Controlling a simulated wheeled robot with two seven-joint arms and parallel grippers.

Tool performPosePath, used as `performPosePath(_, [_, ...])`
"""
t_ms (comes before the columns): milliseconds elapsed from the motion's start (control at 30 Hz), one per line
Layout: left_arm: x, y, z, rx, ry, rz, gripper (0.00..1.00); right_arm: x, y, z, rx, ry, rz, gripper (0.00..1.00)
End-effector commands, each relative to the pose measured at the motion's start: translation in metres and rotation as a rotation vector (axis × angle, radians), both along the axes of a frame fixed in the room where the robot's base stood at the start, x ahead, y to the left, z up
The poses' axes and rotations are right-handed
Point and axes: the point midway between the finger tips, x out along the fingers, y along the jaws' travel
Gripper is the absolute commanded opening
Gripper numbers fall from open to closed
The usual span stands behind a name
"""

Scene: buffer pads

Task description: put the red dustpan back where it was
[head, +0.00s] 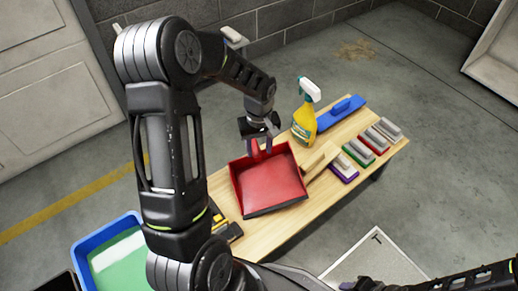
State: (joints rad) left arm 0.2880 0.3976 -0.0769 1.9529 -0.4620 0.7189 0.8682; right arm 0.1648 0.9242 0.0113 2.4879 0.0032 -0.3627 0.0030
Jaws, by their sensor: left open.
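The red dustpan (270,182) lies on the wooden table (262,228), its wide edge facing the front. My left gripper (262,147) is over the back edge of the dustpan, pointing down, with its fingers apart. The dustpan's handle is mostly hidden by the gripper, and I cannot tell whether the fingers touch it.
Several block brushes (359,151) lie at the right, a wooden-handled brush (321,162) beside the dustpan. A blue bin (84,250) with green contents is at the lower left.

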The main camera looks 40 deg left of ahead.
Motion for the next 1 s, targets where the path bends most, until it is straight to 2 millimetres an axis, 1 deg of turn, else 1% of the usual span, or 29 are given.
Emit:
performPosePath(33, [0.001, 0.000, 0.011, 0.001, -0.003, 0.001, 0.43, -0.001, 0.001, 0.005, 0.001, 0.001, 0.002, 0.36])
performPosePath(167, [0.001, 0.000, 0.037, 0.001, -0.003, 0.000, 0.43, -0.003, 0.003, 0.013, 0.005, 0.004, 0.007, 0.36])
performPosePath(300, [0.001, 0.000, 0.067, 0.000, -0.004, -0.001, 0.43, -0.005, 0.005, 0.022, 0.008, 0.009, 0.013, 0.36])
performPosePath(400, [0.001, 0.000, 0.085, 0.000, -0.004, 0.000, 0.43, -0.007, 0.007, 0.027, 0.010, 0.012, 0.016, 0.36])
performPosePath(500, [0.001, 0.000, 0.099, 0.001, -0.003, 0.000, 0.43, -0.008, 0.008, 0.030, 0.012, 0.014, 0.019, 0.36])
performPosePath(667, [0.000, 0.000, 0.108, 0.000, -0.001, 0.000, 0.43, -0.009, 0.009, 0.032, 0.013, 0.015, 0.020, 0.36])
performPosePath(1000, [0.000, 0.000, 0.108, 0.000, 0.000, 0.000, 0.43, -0.009, 0.008, 0.031, 0.012, 0.014, 0.020, 0.36])
